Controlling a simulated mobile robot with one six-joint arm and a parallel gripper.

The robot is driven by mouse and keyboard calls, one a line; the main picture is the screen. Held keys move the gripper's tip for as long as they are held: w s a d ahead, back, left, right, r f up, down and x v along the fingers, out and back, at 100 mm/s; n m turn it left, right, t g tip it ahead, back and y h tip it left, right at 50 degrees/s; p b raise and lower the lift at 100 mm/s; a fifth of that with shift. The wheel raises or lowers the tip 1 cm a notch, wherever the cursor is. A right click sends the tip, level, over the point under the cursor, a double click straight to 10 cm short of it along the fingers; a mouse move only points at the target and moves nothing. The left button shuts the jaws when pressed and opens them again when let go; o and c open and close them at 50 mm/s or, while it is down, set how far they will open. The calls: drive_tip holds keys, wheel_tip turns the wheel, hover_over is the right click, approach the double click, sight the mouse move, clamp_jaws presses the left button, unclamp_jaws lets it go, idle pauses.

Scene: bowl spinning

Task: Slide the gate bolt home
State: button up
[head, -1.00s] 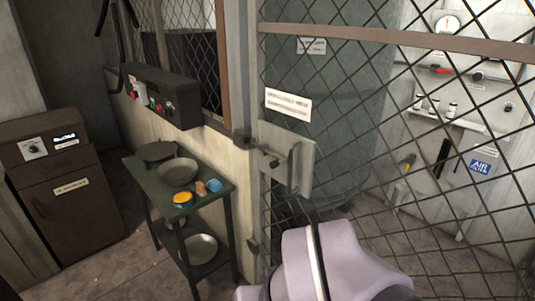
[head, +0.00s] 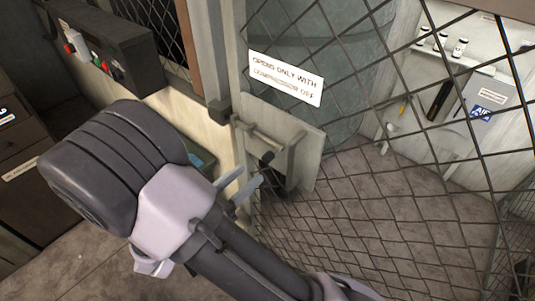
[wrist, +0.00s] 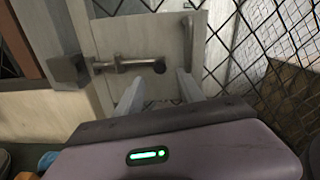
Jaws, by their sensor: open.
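The gate bolt (head: 262,142) is a grey horizontal rod on a pale plate (head: 308,162) at the gate's left edge. Its dark round knob (wrist: 159,67) is at the rod's right end in the wrist view. A dark keeper block (wrist: 68,71) is on the post to the left; I cannot tell whether the rod's tip is inside it. My gripper (head: 255,178) is open, its two pale fingers just below and in front of the bolt. In the wrist view my gripper (wrist: 158,84) has its fingertips either side of the knob, with no clear contact.
A vertical handle (wrist: 188,54) stands on the plate right of the knob, close to my right finger. The mesh gate (head: 390,190) fills the right side and bears a white sign (head: 286,78). A dark control box (head: 98,45) is on the left wall.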

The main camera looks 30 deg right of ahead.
sight(265, 160)
drive_tip(key=b+x, duration=0.1)
drive_tip(key=x, duration=0.8)
drive_tip(key=shift+w+d+b, duration=0.1)
drive_tip(key=shift+d+b, duration=0.15)
drive_tip(key=shift+b, duration=0.05)
clamp_jaws()
idle(0.8)
